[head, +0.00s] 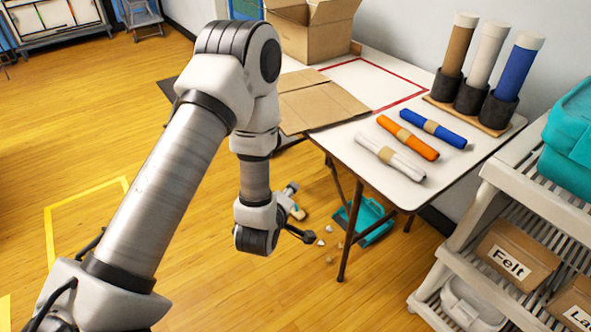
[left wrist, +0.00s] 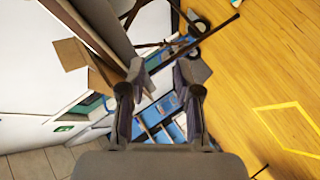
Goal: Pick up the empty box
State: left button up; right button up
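An open brown cardboard box (head: 312,32) stands at the far end of the white table in the head view, its flaps raised. Its inside is mostly hidden, so I cannot tell from here whether it is empty. Brown cardboard (left wrist: 70,54) also shows at the upper left of the left wrist view. My left gripper (left wrist: 158,78) is open, with nothing between its fingers in that view. In the head view my left arm hangs in front of the table's near left side, below and apart from the box. My right gripper is in neither view.
Flat cardboard (head: 318,101) lies over the table's left edge, beside a red outline. White, orange (head: 408,137) and blue rolls lie nearer. Upright rolls (head: 488,60) stand at the back right. A teal dustpan (head: 366,219) and scraps lie on the floor. A shelf rack (head: 462,243) stands right.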

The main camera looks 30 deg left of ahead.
pick_arm(q)
jog(key=w+a+r+n+t+y+b, duration=0.2)
jog(key=w+r+n, duration=0.1)
jog(key=n, duration=0.1)
jog(key=n+t+y, duration=0.1)
jog(key=n+t, duration=0.1)
jog(key=n, duration=0.1)
send_near(290, 134)
jog(key=x, duration=1)
jog(key=shift+a+f+p, duration=0.15)
jog(key=shift+f+p, duration=0.1)
jog(key=shift+p, duration=0.1)
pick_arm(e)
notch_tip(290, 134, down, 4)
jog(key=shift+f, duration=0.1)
pick_arm(q)
jog(key=shift+c, duration=0.2)
